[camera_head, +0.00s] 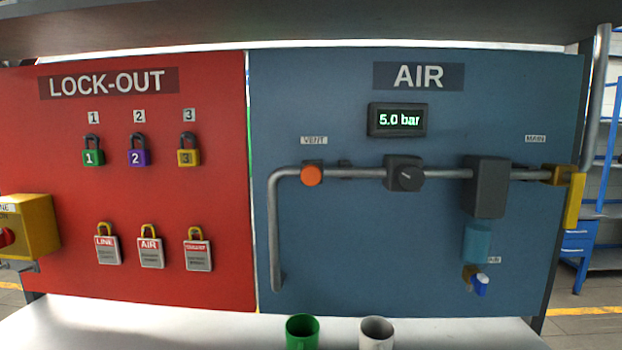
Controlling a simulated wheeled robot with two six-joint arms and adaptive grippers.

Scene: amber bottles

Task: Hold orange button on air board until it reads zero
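The orange button (311,175) is round and sits on the pipe under a VENT label, at the left of the blue AIR board (340,240). The display (397,120) above it reads 5.0 bar in green. Neither of my grippers shows in the head view, and nothing touches the button.
The pipe (275,230) carries a dark knob (407,178), a dark block (486,187) and a yellow handle (573,200). A red LOCK-OUT board (215,215) with padlocks and tags is at left. A green cup (302,332) and a grey cup (376,334) stand in front.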

